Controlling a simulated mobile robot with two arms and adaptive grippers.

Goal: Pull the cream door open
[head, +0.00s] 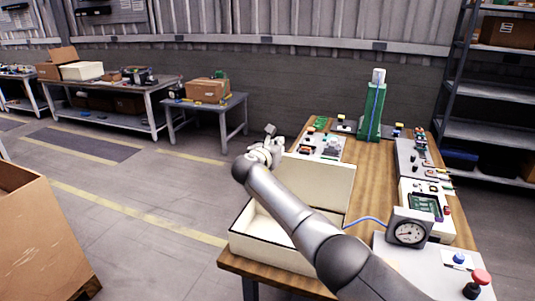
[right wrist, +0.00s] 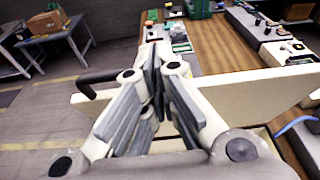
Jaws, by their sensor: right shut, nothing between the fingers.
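The cream door (head: 318,184) is a flat panel standing raised at the far side of an open cream box (head: 272,262), whose inside partly shows. In the right wrist view the door (right wrist: 262,94) runs across behind my right gripper, with a dark handle (right wrist: 92,79) at its left end. My right gripper (right wrist: 157,52) is shut and empty, with its fingers reaching past the door's top edge. In the head view my right gripper (head: 270,131) is beyond the door's upper left corner; I cannot tell whether it touches the door. My left gripper is out of view.
The box is on the near left of a wooden table (head: 368,183). A gauge (head: 408,232) with a blue hose stands right of it, and a red button (head: 480,277) is at the near right. A green tower (head: 373,110) stands at the back.

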